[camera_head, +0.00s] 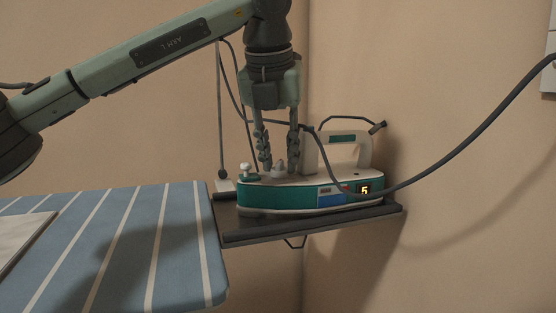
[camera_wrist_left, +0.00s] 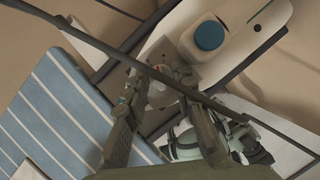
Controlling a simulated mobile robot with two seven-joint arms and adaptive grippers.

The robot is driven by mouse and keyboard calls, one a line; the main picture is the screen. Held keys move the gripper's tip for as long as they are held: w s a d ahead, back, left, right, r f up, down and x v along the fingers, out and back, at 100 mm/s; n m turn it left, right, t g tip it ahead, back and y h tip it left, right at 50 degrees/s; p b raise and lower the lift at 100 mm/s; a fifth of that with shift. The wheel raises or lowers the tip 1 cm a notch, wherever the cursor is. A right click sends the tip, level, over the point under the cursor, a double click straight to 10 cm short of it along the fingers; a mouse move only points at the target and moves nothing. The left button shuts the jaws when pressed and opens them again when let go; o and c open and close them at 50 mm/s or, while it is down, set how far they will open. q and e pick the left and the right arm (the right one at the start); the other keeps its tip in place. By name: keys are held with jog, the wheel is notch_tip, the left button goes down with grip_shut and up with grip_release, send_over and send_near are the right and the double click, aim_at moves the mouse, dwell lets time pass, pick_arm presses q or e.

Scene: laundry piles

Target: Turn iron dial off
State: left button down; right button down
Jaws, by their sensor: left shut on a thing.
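A white and teal iron (camera_head: 290,203) lies on a dark shelf (camera_head: 300,224) at the end of the ironing board. Its display (camera_head: 365,190) reads an orange 5. A small pale dial (camera_head: 279,167) sits on top of the iron, toward its left part. My left gripper (camera_head: 279,162) points straight down from above, its fingers either side of the dial and shut on it. The left wrist view shows the dial (camera_wrist_left: 159,88) between the fingertips, partly hidden by them, and the iron's white body with a round blue part (camera_wrist_left: 209,36). My right gripper is not in view.
A dark cord (camera_head: 455,157) hangs from the upper right and passes in front of the iron; a dark cord (camera_wrist_left: 75,35) also crosses the left wrist view. The blue striped ironing board (camera_head: 180,265) is at left, with pale cloth (camera_head: 20,240). Walls stand close behind.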

pick_arm(q)
jog(key=n+y, duration=0.1)
jog(key=n, duration=0.1)
jog(key=shift+d+n, duration=0.1)
jog(key=shift+n, duration=0.3)
jog(key=shift+n+y+b, duration=0.4)
jog(key=shift+n+y, duration=0.3)
jog(key=shift+n, duration=0.9)
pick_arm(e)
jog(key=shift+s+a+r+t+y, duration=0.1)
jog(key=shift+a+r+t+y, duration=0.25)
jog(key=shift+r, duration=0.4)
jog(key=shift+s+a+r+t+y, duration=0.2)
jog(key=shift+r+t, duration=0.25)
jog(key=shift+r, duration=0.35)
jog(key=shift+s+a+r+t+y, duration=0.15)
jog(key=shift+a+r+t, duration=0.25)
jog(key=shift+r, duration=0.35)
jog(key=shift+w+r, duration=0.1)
pick_arm(q)
jog(key=c, duration=1.3)
grip_release()
jog(key=shift+o, duration=0.2)
jog(key=shift+r, duration=0.15)
jog(key=shift+s+d+r, duration=0.1)
jog(key=shift+r, duration=0.15)
jog(key=a+v, duration=0.1)
jog(key=v, duration=0.6)
jog(key=shift+d, duration=0.45)
